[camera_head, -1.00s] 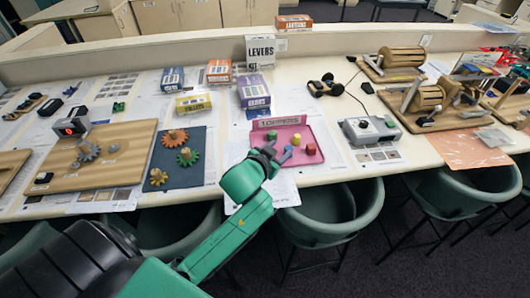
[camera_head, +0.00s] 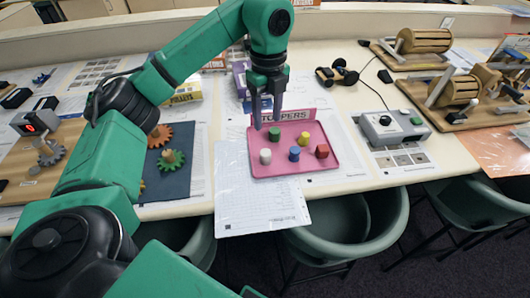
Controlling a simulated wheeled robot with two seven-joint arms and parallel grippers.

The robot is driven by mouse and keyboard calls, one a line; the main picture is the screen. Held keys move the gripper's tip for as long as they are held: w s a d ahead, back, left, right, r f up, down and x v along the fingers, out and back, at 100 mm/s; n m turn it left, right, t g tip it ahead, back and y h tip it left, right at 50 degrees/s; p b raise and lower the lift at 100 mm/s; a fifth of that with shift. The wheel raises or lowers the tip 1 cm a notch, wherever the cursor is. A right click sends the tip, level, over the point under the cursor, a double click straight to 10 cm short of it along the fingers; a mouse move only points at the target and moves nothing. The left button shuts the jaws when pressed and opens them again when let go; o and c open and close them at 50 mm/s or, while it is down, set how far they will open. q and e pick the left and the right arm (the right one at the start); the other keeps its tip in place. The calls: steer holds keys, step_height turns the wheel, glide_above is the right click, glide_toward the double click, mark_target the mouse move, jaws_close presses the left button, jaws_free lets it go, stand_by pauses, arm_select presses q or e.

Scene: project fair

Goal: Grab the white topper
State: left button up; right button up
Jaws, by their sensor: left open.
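The white topper (camera_head: 265,156) is a small rounded piece at the front left of the pink tray (camera_head: 268,172). The same tray holds a green topper (camera_head: 274,133), a yellow topper (camera_head: 304,138), a blue topper (camera_head: 294,154) and a red topper (camera_head: 322,150). My left gripper (camera_head: 266,119) points down over the tray's back left part, with its fingers apart and nothing seen between them. It is behind and above the white topper, near the green one, not touching the white one. My right gripper is not in view.
A sign reading TOPPERS (camera_head: 292,115) stands at the tray's back edge. A grey box with a knob (camera_head: 394,126) is to the right. A dark mat with gears (camera_head: 168,174) is to the left. A paper sheet (camera_head: 258,205) overhangs the table's front edge.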

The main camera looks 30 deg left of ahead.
arm_select(q)
steer(key=p, duration=0.2)
glide_above(266, 153)
steer(key=f, duration=0.5)
steer(key=shift+d, duration=0.3)
steer(key=f+p, duration=0.1)
steer(key=f, duration=0.1)
steer(key=f+p, duration=0.1)
steer(key=f, duration=0.2)
steer(key=f+p, duration=0.1)
steer(key=f, duration=0.2)
steer(key=shift+a+f, duration=0.25)
steer(key=shift+a, duration=0.1)
steer(key=shift+w+f, duration=0.1)
steer(key=shift+f, duration=0.15)
jaws_close()
